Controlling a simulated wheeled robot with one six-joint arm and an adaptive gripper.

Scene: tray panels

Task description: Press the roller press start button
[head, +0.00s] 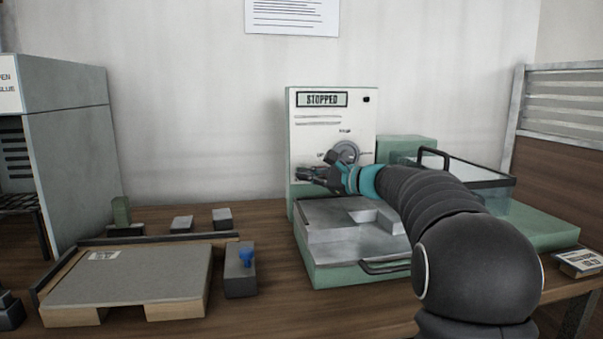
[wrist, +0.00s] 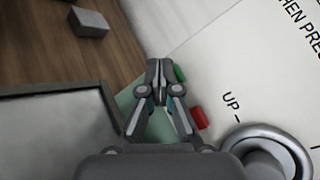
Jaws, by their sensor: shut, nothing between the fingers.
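The roller press has a white control panel (head: 308,132) whose display (head: 322,99) reads STOPPED. My gripper (head: 301,173) is shut and empty in front of the panel's lower left. In the wrist view, the shut fingertips (wrist: 160,66) are just left of a green button (wrist: 180,73), which they partly cover. Whether they touch it cannot be told. A red button (wrist: 199,118) sits below the green one, beside the right finger. A round grey knob (wrist: 268,154) marked UP is at the lower right. In the head view my gripper hides the buttons.
The press's metal tray (head: 325,253) lies below my arm, with a clear-lidded section (head: 466,173) at right. A board on wooden blocks (head: 130,276), a blue-knobbed block (head: 240,281) and small grey blocks (head: 222,218) stand left. A grey cabinet (head: 75,150) is at far left.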

